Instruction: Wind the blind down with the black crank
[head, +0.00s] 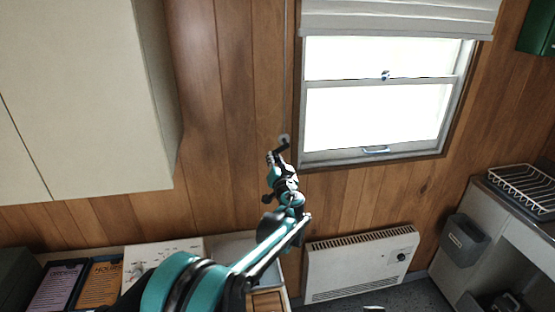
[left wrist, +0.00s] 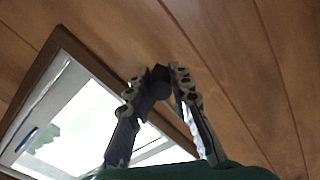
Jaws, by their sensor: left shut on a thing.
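The white blind (head: 398,18) hangs at the top of the window, its bottom edge above the upper pane. The black crank (head: 281,147) is on the wood wall left of the window, at the lower end of a thin vertical line (head: 285,70). My left gripper (head: 274,158) reaches up to it and is shut on its handle. In the left wrist view the two fingers (left wrist: 157,82) stand on either side of the dark crank handle (left wrist: 156,92). The fingers hide part of the handle. My right gripper is not in view.
The window (head: 375,120) is right of the crank. A pale cabinet (head: 90,100) hangs at the left. A white heater (head: 360,265) is below the window. A wire rack (head: 525,190) stands on the right counter. The wall around the crank is bare.

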